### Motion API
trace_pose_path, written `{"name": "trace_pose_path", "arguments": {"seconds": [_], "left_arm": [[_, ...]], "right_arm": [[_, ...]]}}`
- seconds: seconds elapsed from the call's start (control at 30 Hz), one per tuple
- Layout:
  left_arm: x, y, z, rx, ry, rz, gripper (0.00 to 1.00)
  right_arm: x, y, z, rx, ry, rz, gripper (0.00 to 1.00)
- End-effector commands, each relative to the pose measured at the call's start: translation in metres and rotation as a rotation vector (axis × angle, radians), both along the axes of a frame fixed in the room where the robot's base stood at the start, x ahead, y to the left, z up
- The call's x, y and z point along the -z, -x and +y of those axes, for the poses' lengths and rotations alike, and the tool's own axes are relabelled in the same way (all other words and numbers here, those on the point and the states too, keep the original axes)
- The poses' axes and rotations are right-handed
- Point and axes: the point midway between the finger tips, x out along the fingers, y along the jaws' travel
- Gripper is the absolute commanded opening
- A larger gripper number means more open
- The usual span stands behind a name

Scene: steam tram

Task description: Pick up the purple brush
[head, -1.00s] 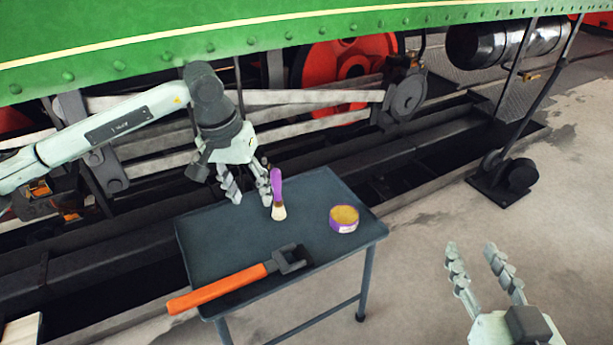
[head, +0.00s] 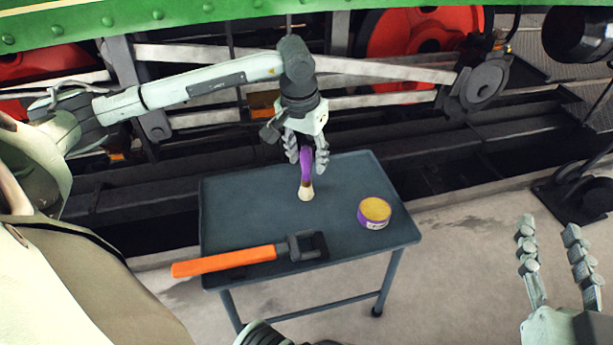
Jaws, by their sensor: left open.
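The purple brush (head: 306,167) has a purple handle and pale bristles. It shows at the back middle of the small dark table (head: 235,212), bristles toward the front. My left gripper (head: 307,166) is at the handle, with its open fingers on either side of it. I cannot tell whether either finger touches the handle. My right gripper (head: 548,232) is open and empty, over the floor right of the table.
An orange-handled tool (head: 225,261) with a dark head lies along the table's front edge. A round purple tin (head: 374,213) with a yellow top stands right of the brush. The green steam tram (head: 200,12) with its rods and red wheels stands behind the table.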

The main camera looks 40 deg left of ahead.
Motion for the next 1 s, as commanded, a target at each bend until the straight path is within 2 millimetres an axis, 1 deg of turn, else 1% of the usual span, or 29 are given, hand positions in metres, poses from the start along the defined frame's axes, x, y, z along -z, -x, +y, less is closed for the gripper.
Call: {"name": "trace_pose_path", "arguments": {"seconds": [0.03, 0.1, 0.33, 0.7, 1.0], "left_arm": [[0.0094, 0.0000, -0.0004, -0.001, 0.002, 0.004, 0.46], [0.0149, -0.0017, 0.0000, -0.001, 0.001, 0.001, 0.46], [0.0160, -0.0023, 0.0003, 0.000, 0.000, -0.001, 0.46], [0.0158, -0.0023, 0.0002, -0.001, 0.000, -0.001, 0.00], [0.0150, -0.0025, 0.0003, -0.001, 0.000, -0.001, 0.00]], "right_arm": [[-0.0032, 0.0004, 0.0019, -0.004, -0.009, -0.017, 0.40], [-0.0065, 0.0008, 0.0032, -0.006, -0.016, -0.030, 0.40], [-0.0083, 0.0009, 0.0036, -0.007, -0.019, -0.036, 0.40], [-0.0084, 0.0009, 0.0036, -0.007, -0.018, -0.035, 0.40], [-0.0086, 0.0009, 0.0036, -0.007, -0.017, -0.035, 0.40]]}}
